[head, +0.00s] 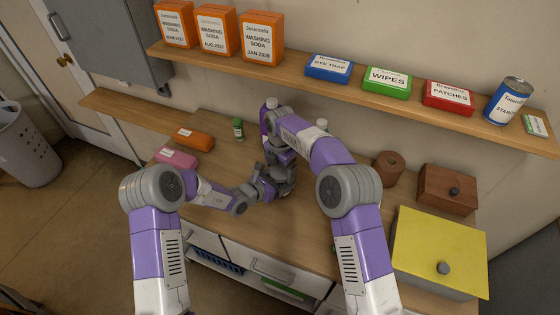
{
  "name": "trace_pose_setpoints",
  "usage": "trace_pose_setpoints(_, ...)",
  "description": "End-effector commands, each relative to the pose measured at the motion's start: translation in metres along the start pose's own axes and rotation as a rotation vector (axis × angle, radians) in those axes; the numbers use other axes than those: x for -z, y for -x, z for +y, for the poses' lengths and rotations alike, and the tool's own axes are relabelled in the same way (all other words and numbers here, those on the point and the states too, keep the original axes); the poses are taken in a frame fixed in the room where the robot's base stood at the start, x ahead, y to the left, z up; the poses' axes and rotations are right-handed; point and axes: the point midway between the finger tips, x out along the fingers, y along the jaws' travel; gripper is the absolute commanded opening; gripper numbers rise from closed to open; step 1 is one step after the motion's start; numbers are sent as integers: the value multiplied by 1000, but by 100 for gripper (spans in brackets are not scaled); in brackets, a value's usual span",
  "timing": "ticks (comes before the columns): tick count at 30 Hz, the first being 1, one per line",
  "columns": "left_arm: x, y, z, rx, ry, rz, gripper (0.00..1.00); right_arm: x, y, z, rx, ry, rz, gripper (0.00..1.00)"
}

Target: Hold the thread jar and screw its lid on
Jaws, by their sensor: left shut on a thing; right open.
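My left gripper (264,186) is low over the wooden counter near its middle, shut on what appears to be the thread jar. The jar is hidden behind the hands, so I cannot tell its tilt or its contents. My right gripper (281,183) points down from above, close beside the left one, and is open. Its fingertips are mostly hidden by its own wrist. I cannot make out the lid or whether it sits on the jar.
A brown roll (388,169), a wooden box (447,190) and a yellow-topped box (438,252) stand right. A loaded shelf (290,74) runs above.

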Motion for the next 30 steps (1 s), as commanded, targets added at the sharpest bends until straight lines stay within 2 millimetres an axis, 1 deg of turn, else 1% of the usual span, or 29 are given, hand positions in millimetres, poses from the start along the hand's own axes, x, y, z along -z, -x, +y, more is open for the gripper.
trace_pose_setpoints(3, 0, 0, 0, 0, 0, -1, 0, 0, -5, 0, 0, -1, 0, 95)
trace_pose_setpoints(11, 0, 0, 0, 0, 0, -1, 0, 0, -5, 0, -1, -1, 0, 95)
trace_pose_setpoints(21, -1, 0, 0, 0, 0, -1, 0, 0, -5, 0, -1, 0, 0, 43)
trace_pose_setpoints(23, -1, 0, 0, 0, 0, -1, 0, 0, -5, 0, -1, 0, 0, 35)
trace_pose_setpoints(30, -1, 0, 0, 0, -1, -1, 0, 0, -5, 0, -1, -26, 0, 34)
